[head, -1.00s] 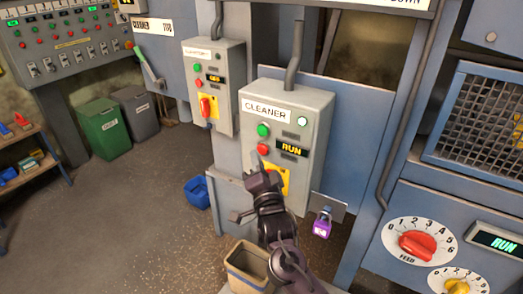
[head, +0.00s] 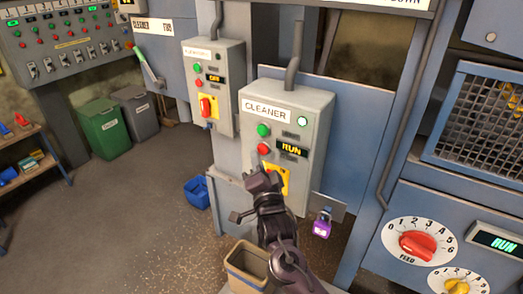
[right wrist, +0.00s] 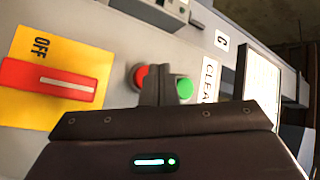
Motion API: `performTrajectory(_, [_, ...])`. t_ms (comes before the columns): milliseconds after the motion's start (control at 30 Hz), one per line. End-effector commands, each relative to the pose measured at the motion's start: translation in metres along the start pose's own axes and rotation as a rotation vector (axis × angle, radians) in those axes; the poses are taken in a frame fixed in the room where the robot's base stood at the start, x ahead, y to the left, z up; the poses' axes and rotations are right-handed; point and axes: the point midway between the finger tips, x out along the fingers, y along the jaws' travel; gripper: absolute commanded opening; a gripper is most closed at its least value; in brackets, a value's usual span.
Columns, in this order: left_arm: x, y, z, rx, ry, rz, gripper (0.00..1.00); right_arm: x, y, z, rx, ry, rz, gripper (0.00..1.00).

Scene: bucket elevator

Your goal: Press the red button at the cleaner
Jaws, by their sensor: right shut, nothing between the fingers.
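I cannot tell whether the fingertips touch the red button. My left gripper is not in view.
A yellow plate with a red switch marked OFF (right wrist: 48,80) is on the same box, partly hidden by my gripper in the head view. A similar box (head: 213,85) stands to the left. A purple padlock (head: 322,227) hangs at lower right. A tan bin (head: 238,280) stands below.

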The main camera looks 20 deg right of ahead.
Motion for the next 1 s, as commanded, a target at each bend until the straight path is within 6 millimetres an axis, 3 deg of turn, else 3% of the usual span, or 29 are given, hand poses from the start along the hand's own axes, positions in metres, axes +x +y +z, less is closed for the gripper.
performTrajectory(1000, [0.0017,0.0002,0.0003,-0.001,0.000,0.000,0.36,0.0082,0.0057,-0.0061,0.000,0.000,0.000,0.00])
